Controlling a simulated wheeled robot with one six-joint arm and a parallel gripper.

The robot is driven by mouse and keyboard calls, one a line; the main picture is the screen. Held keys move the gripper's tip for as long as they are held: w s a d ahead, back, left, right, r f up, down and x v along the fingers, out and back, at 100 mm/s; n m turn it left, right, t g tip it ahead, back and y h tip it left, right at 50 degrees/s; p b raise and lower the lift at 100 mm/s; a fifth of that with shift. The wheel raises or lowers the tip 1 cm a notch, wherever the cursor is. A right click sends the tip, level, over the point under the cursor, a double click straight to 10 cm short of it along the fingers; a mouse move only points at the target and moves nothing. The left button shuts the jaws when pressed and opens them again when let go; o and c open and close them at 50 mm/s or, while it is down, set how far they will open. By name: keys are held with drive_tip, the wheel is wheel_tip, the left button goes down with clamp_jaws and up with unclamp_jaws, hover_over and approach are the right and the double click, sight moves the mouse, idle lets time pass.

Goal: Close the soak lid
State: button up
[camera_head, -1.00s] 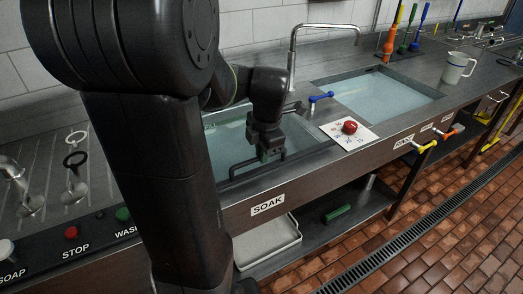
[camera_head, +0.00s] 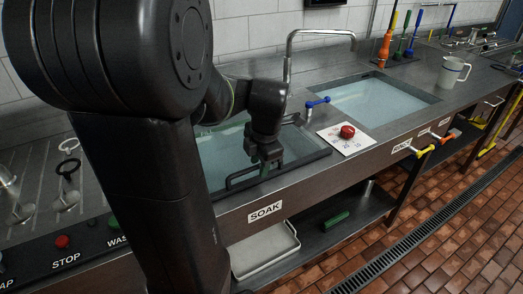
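The soak lid (camera_head: 299,159) is a dark-framed panel with a clear or water-coloured middle, low over the soak basin behind the SOAK label (camera_head: 265,212). Its dark bar handle (camera_head: 240,180) shows near the front edge. My gripper (camera_head: 265,166) points down at the right part of the handle and overlaps it in the picture. Its fingers are small and dark, so I cannot tell whether they are shut on the bar. My arm hides the left part of the lid and basin.
A blue-handled tap lever (camera_head: 317,102), a white card with a red knob (camera_head: 347,132) and a curved faucet (camera_head: 289,62) stand close to the lid's right and back. A second open basin (camera_head: 375,100) lies to the right. A white jug (camera_head: 453,72) stands beyond it.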

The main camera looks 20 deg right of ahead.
drive_tip(key=v, duration=1.3)
drive_tip(key=shift+p, duration=0.35)
drive_tip(key=shift+s, duration=0.1)
drive_tip(key=x, duration=1.2)
drive_tip(key=shift+f+b, duration=0.4)
drive_tip(key=shift+w+f+p, duration=0.1)
drive_tip(key=shift+w+p, duration=0.2)
drive_tip(key=shift+w+r+p, duration=0.15)
drive_tip(key=shift+r+p, duration=0.55)
drive_tip(key=shift+r, duration=0.05)
drive_tip(key=shift+f, duration=0.15)
